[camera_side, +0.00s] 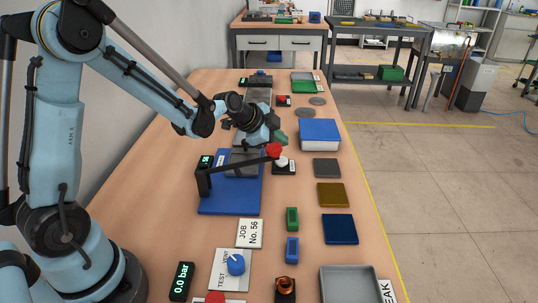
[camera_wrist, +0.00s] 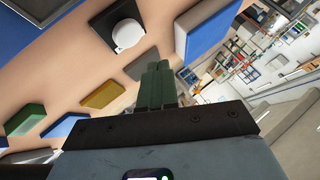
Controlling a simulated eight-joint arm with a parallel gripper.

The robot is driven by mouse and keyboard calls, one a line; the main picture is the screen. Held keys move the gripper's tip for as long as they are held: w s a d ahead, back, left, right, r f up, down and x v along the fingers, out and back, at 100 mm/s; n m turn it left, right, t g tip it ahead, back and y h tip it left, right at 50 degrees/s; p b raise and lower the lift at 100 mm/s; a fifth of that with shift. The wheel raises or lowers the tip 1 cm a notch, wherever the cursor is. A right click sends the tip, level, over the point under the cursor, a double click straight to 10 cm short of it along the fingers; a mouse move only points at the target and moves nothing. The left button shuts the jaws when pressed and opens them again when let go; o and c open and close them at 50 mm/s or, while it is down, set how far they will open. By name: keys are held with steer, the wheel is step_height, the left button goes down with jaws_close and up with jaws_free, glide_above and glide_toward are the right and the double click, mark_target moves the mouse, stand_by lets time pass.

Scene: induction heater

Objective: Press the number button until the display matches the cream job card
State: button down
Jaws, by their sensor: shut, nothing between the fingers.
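The cream job card (camera_side: 249,233) lies flat on the bench and reads "JOB No. 56". A small black display (camera_side: 205,161) with green digits stands at the blue base's back left; its digits are too small to read surely. A white round button (camera_side: 282,162) on a dark base sits right of the blue base, partly behind a red lever knob (camera_side: 273,150). The button also shows in the wrist view (camera_wrist: 128,35). My gripper (camera_side: 280,138) has green fingers, shut and empty, above and just behind the button. In the wrist view the fingertips (camera_wrist: 157,66) appear apart from the button.
The black lever with the red knob rises from the blue base (camera_side: 222,210) close to my gripper. A blue-and-white box (camera_side: 319,131) stands right of it. Grey, yellow and blue plates (camera_side: 333,194) line the right side. A test knob (camera_side: 236,264) is in front.

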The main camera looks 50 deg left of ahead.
steer(key=shift+r, duration=1.1)
